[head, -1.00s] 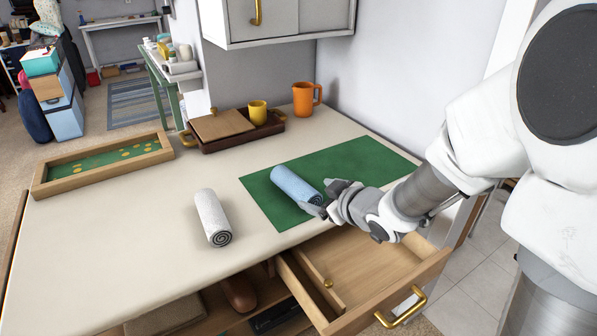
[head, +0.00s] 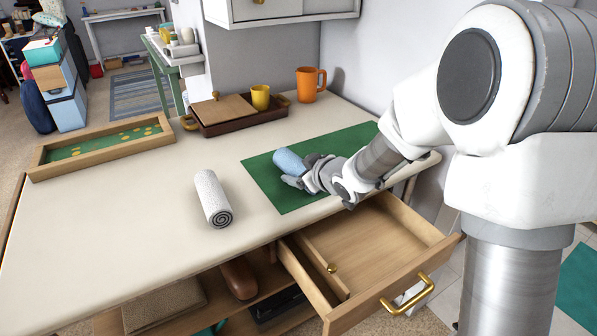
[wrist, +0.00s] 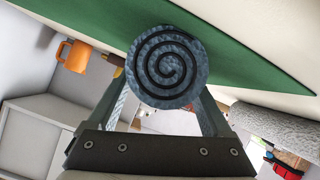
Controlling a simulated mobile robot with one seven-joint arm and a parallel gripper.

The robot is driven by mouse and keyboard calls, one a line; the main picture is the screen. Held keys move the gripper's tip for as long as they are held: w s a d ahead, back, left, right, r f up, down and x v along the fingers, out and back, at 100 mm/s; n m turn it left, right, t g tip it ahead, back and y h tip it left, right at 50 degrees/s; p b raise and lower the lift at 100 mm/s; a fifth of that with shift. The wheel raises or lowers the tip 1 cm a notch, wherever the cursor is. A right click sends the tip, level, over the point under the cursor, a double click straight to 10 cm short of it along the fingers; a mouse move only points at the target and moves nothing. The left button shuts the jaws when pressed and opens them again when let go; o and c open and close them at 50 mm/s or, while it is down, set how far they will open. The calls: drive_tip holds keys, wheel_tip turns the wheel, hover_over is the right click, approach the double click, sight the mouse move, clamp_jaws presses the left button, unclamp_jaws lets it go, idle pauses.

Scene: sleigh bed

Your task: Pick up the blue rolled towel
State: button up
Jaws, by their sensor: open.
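The blue rolled towel (head: 289,161) lies on the green mat (head: 262,186) on the counter. My gripper (head: 299,170) is at the towel's near end, low over the mat, and hides part of it. In the wrist view, the towel's round spiral end (wrist: 167,67) faces the camera. The open fingers of my gripper (wrist: 165,100) stretch forward on its left and right sides. Whether they touch the towel I cannot tell.
A white rolled towel (head: 212,198) lies left of the mat. An open drawer (head: 375,255) juts out below. A brown tray (head: 236,124) with a yellow mug (head: 260,97), an orange mug (head: 311,84) and a wooden tray (head: 100,148) stand farther back.

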drive_tip(key=c, duration=1.1)
